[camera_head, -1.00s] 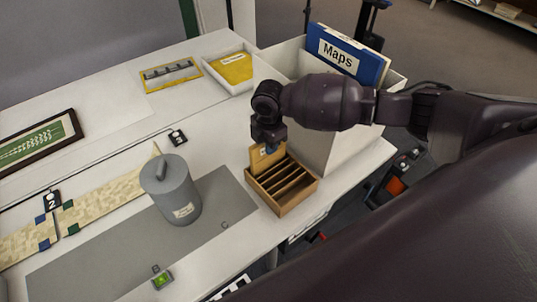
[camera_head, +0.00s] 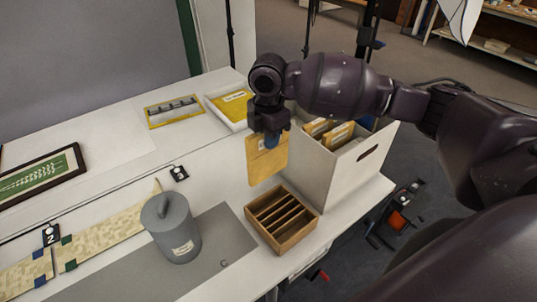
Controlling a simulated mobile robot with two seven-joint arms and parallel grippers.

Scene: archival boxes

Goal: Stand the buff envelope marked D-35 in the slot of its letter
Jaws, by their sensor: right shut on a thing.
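My right gripper (camera_head: 270,138) is shut on the top of a buff envelope (camera_head: 266,168), which hangs upright in the air. The envelope's marking is not readable. Below and slightly right of it stands a small wooden rack (camera_head: 303,236) with several slots, which look empty from here. In the picture the envelope's lower edge is just above the rack's far side. A white box (camera_head: 335,180) with buff folders (camera_head: 338,133) in it stands right behind the rack. My left gripper is not in view.
A grey lidded canister (camera_head: 172,228) stands left of the rack on a grey mat (camera_head: 120,275) lettered C. A tray with a yellow envelope (camera_head: 236,104), a yellow-framed rack (camera_head: 174,111) and a framed plant picture (camera_head: 40,175) lie farther back. The table's right edge is near the rack.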

